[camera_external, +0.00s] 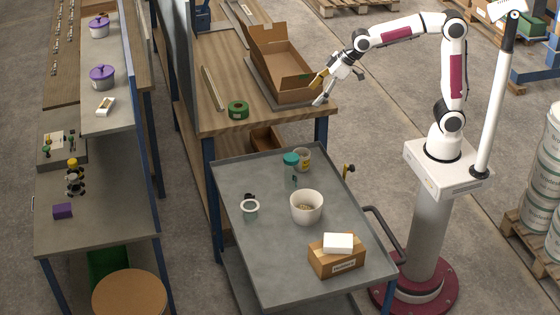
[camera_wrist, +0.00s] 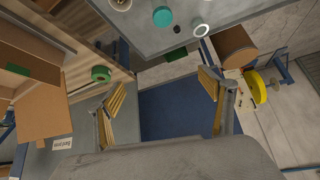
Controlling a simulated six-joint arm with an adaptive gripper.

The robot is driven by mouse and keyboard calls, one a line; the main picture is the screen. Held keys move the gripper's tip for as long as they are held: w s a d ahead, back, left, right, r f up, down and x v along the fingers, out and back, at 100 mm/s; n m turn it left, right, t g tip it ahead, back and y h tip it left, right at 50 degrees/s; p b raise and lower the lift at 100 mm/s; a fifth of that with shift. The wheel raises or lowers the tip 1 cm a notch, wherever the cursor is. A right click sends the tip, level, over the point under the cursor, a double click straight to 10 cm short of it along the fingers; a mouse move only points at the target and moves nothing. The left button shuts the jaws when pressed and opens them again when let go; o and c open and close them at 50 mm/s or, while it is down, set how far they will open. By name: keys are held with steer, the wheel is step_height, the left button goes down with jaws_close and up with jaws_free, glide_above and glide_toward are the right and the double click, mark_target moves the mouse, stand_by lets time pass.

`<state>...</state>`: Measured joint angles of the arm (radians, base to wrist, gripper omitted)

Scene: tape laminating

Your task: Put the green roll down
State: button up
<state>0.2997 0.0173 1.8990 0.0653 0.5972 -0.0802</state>
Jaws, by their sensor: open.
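The green roll (camera_external: 238,109) lies flat on the wooden bench (camera_external: 215,75), near its front edge and left of the open cardboard box. It also shows in the wrist view (camera_wrist: 101,74), left of my fingers. My gripper (camera_external: 319,90) is beside the right end of the bench, near the box's right corner and well to the right of the roll. In the wrist view my gripper (camera_wrist: 164,92) has its two ribbed yellow fingers wide apart, with nothing between them.
The open cardboard box (camera_external: 283,65) stands on the bench close to my gripper. A grey cart (camera_external: 235,180) in front holds a teal-lidded jar (camera_external: 291,165), a white bowl (camera_external: 306,207), a white ring (camera_external: 250,208) and a small carton (camera_external: 336,259). Bench space around the roll is clear.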

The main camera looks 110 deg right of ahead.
steer(key=w+d+f, duration=0.3)
steer(key=w+d, duration=0.3)
steer(key=d, duration=0.1)
steer(key=m+h, duration=0.3)
steer(key=m, duration=0.1)
glide_toward(241, 105)
steer(key=w+f, duration=0.1)
steer(key=w+a+f, duration=0.1)
steer(key=shift+w+a+f, duration=0.15)
steer(key=shift+w+f, duration=0.1)
steer(key=shift+f, duration=0.05)
steer(key=shift+x, duration=1.3)
steer(key=shift+w, duration=0.1)
steer(key=shift+w+d+f, duration=0.35)
steer(key=shift+w+d, duration=0.1)
steer(key=shift+d, duration=0.1)
steer(key=shift+w+d+f, duration=0.35)
steer(key=shift+w+d, duration=0.1)
steer(key=shift+d, duration=0.05)
steer(key=shift+x, duration=1.05)
